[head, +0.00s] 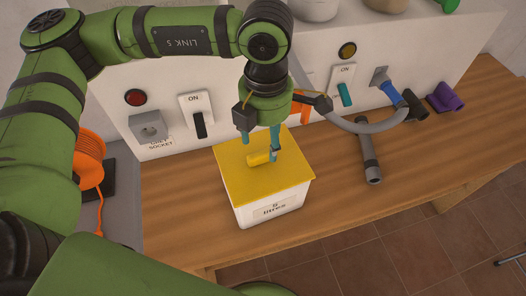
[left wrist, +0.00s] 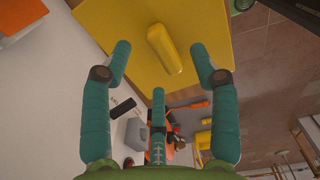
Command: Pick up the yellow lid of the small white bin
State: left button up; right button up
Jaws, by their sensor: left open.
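The small white bin (head: 270,212) stands on the wooden bench, with "5 litres" lettering on its front. Its flat yellow lid (head: 285,183) lies on top and has a raised yellow bar handle (head: 258,159). My left gripper (head: 260,147) is above the lid, pointing down, with its teal fingers spread near the handle. In the left wrist view the handle (left wrist: 164,48) lies beyond the open fingertips (left wrist: 158,65), with the lid (left wrist: 200,20) around it. No grip on the handle shows. My right gripper is not in view.
A white panel behind holds ON switches (head: 198,115) and a grey socket (head: 148,127). A grey hose (head: 350,124) and a grey nozzle (head: 369,155) lie right of the bin. An orange cable reel (head: 88,160) is at left.

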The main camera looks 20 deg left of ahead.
aim_at(265, 149)
pick_arm(q)
notch_tip(265, 149, down, 2)
jog(key=shift+s+f+p, duration=0.1)
jog(key=shift+f+p, duration=0.15)
jog(key=shift+p, duration=0.55)
jog(key=shift+w+f, duration=0.2)
jog(key=shift+f, duration=0.8)
jog(key=c, duration=1.1)
jog(key=shift+c, duration=0.5)
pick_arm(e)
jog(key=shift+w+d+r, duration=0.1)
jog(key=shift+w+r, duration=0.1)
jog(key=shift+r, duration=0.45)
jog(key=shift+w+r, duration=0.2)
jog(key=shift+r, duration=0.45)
pick_arm(q)
jog(key=shift+r, duration=0.15)
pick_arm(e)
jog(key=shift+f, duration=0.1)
